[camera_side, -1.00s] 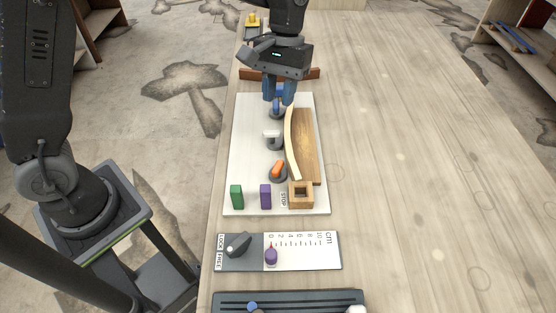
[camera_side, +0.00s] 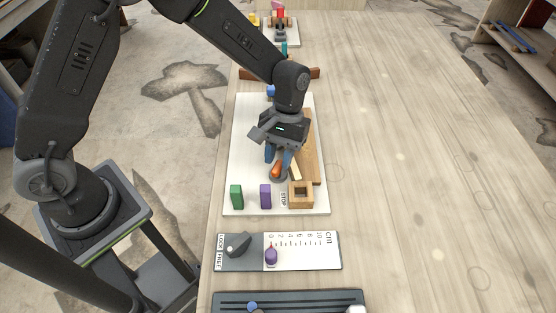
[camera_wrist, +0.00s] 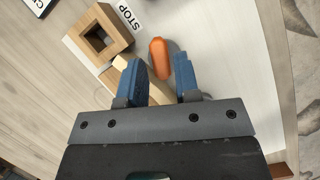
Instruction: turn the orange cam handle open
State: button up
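The orange cam handle (camera_side: 277,169) sits on a dark round base on the white board (camera_side: 240,150), toward its near end. In the wrist view the orange handle (camera_wrist: 160,58) is an elongated capsule lying between and just beyond the fingertips. My gripper (camera_side: 278,154) is above and just behind the handle, with its blue fingers pointing down. In the wrist view my gripper (camera_wrist: 160,70) has its two fingers spread apart with a clear gap. Whether a finger touches the handle I cannot tell.
A square wooden block with a hole (camera_side: 301,194) stands right of the handle beside a STOP label. A curved light strip (camera_side: 297,170) and a brown wooden piece (camera_side: 312,150) lie close by. Green (camera_side: 237,196) and purple (camera_side: 265,196) blocks stand at the near edge.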

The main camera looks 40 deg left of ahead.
jog(key=shift+x, duration=0.8)
jog(key=shift+c, duration=0.3)
grip_shut()
jog(key=n+h, duration=0.1)
jog(key=n, duration=0.1)
jog(key=n+t, duration=0.1)
jog(key=n, duration=0.2)
jog(key=shift+h, duration=0.4)
jog(key=shift+o, duration=0.3)
grip_release()
jog(key=shift+r, duration=0.1)
